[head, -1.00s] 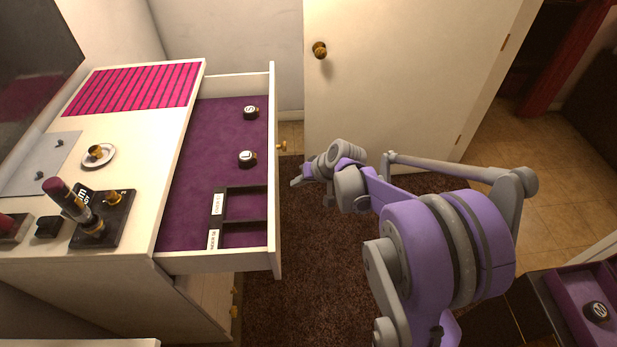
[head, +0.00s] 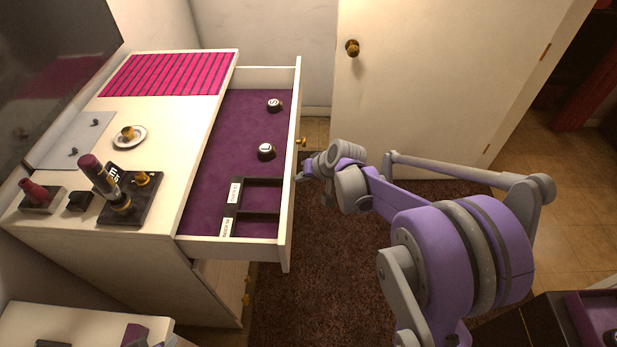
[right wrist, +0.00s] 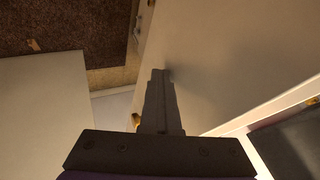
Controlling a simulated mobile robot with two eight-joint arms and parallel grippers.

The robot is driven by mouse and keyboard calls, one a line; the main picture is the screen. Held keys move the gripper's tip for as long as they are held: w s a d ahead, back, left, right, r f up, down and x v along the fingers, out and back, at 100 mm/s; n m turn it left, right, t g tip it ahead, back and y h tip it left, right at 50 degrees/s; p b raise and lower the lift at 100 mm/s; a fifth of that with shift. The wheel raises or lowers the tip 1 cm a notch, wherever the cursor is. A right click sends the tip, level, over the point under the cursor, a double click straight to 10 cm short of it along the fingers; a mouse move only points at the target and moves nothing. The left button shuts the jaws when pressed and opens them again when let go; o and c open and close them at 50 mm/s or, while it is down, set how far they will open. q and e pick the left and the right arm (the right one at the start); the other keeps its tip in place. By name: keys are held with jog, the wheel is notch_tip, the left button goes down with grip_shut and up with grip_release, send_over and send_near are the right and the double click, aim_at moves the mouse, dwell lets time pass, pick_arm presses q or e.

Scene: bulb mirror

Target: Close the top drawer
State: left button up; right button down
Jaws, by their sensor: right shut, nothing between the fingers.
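The top drawer (head: 292,205) of the white dresser stands pulled out, showing its purple lining. Its brass knob (head: 301,141) is on the outer face of the front panel. My right gripper (head: 302,177) is outside the drawer, at the front panel and nearer the viewer than the knob. In the right wrist view the gripper's fingers (right wrist: 160,76) are shut with nothing between them, close against the pale panel (right wrist: 225,55); I cannot tell whether they touch it. A brass knob (right wrist: 136,119) shows partly behind the gripper. My left gripper is out of view.
In the drawer are two round dark items (head: 266,151) and a dark divider tray (head: 256,210). Lipsticks (head: 98,176) and a small saucer (head: 141,143) stand on the dresser top. Brown carpet (head: 325,270) lies clear beside the drawer.

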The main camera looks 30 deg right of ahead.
jog(key=w+a, duration=0.4)
jog(key=a, duration=0.3)
jog(key=w+a, duration=0.4)
jog(key=a, duration=0.3)
jog(key=w+a+b, duration=0.1)
jog(key=w+a, duration=0.3)
jog(key=a, duration=0.2)
jog(key=shift+w+a, duration=0.35)
jog(key=shift+a, duration=0.05)
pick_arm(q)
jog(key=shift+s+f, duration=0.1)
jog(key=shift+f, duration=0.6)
pick_arm(e)
jog(key=shift+d, duration=0.1)
